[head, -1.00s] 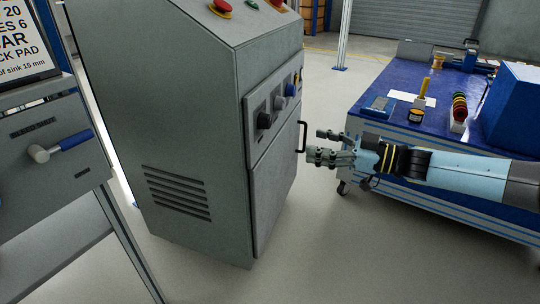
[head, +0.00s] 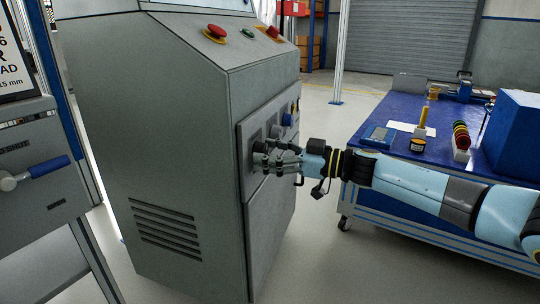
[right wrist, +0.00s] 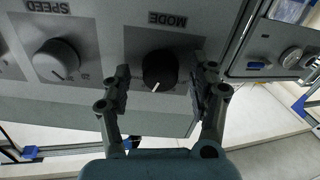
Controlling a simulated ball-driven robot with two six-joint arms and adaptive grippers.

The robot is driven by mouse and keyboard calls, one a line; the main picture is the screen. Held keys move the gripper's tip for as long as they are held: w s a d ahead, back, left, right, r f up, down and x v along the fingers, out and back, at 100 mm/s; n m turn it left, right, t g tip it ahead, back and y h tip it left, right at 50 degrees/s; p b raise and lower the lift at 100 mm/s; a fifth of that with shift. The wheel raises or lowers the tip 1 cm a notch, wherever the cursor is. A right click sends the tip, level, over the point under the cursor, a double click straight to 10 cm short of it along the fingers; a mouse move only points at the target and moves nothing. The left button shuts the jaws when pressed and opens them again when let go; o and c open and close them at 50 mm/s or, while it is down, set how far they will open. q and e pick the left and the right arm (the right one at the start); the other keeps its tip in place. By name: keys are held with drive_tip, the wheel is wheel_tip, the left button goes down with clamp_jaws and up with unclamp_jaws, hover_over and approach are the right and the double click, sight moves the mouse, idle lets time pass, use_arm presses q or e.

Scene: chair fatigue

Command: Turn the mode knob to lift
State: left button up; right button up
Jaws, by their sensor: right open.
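The mode knob (right wrist: 160,69) is a black round knob with a white pointer line, under the upside-down label MODE in the right wrist view. Its pointer is toward the bottom of that picture, tilted slightly left. My right gripper (right wrist: 160,88) is open, with one finger on each side of the knob; I cannot tell whether either finger touches it. In the head view my right gripper (head: 274,157) is at the side panel of the grey cabinet (head: 172,130) and covers much of the knob area. My left gripper is not in view.
A grey speed knob (right wrist: 57,59) sits beside the mode knob on the same panel. A blue knob (head: 287,119) is farther along the panel. A red mushroom button (head: 216,31) is on the cabinet's sloped top. A blue-topped bench (head: 385,165) stands right, beneath my arm.

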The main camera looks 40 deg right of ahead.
drive_tip(key=c, duration=1.1)
drive_tip(key=shift+c, duration=0.2)
